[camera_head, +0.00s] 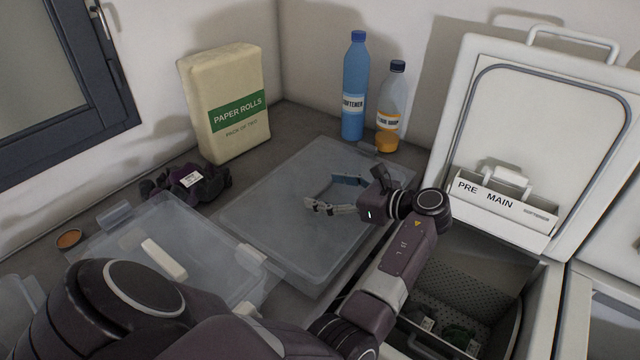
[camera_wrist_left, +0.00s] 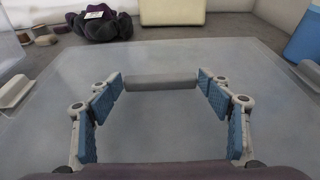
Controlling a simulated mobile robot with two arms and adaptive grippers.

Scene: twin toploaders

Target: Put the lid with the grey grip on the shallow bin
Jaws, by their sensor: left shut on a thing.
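My left gripper (camera_head: 318,192) is shut on the grey grip (camera_wrist_left: 161,83) of a clear lid (camera_head: 272,208). Its blue-padded fingers stand at the two ends of the grip in the left wrist view. The lid looks level, with one clip (camera_head: 252,260) at its near left and another at its far right. The shallow bin appears to be under this lid, its clear wall (camera_head: 303,284) faintly showing; I cannot tell whether the lid rests on the rim. A second clear lid with a white grip (camera_head: 164,259) lies to the left. My right gripper is not in view.
A paper rolls pack (camera_head: 225,105), a dark cloth bundle (camera_head: 190,188), a blue bottle (camera_head: 354,90) and an orange-bottomed bottle (camera_head: 391,110) stand along the back. An open toploader (camera_head: 535,140) is at the right. A small round brown thing (camera_head: 69,239) lies left.

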